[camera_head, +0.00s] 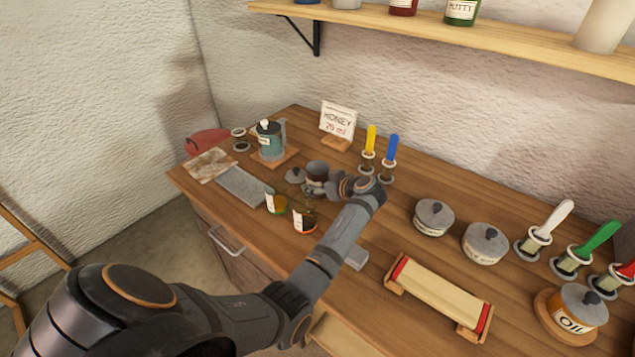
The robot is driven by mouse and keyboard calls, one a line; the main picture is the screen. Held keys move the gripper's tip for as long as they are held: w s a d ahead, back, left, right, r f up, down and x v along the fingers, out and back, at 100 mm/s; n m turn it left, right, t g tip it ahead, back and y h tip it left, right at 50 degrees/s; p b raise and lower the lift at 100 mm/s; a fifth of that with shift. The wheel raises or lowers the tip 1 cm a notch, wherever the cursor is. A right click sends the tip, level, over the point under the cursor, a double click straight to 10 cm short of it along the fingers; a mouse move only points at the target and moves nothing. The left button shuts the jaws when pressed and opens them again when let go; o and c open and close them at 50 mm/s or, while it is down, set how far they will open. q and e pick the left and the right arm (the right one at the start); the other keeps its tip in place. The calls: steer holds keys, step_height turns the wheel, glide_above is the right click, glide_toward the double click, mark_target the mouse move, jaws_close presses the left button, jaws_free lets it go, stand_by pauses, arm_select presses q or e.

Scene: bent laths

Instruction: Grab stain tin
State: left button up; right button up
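My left arm reaches in from the lower left across the bench. Its gripper (335,187) is at the middle of the bench, right beside a small dark cup-like tin (316,169). The arm and wrist hide the fingertips, so I cannot tell whether they are open or touching it. Two grey lidded tins (434,216) and (485,244) stand right of the arm; their labels are too small to read. A tin labelled OIL (577,309) stands at the lower right. I cannot tell which tin is the stain tin. My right gripper is not in view.
Two labelled jars (276,201) and (305,217) stand in front of the gripper. Brushes with coloured handles (370,140) stand behind it. A HONEY card (338,119) is at the back. A lath in a wooden form (440,295) lies at the front right.

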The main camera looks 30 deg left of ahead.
arm_select(q)
steer(key=c, duration=0.6)
steer(key=shift+r, duration=0.15)
steer(key=shift+r+p, duration=0.5)
steer(key=shift+r, duration=0.1)
step_height(320, 180, up, 2)
steer(key=shift+p, duration=0.6)
steer(key=shift+s+r+p, duration=1.6)
steer(key=shift+s+p, duration=0.7)
steer(key=shift+s+r+p, duration=1.55)
steer(key=shift+s+p, duration=0.75)
steer(key=shift+p, duration=0.05)
steer(key=shift+s+r+p, duration=1.6)
steer(key=shift+s+p, duration=0.7)
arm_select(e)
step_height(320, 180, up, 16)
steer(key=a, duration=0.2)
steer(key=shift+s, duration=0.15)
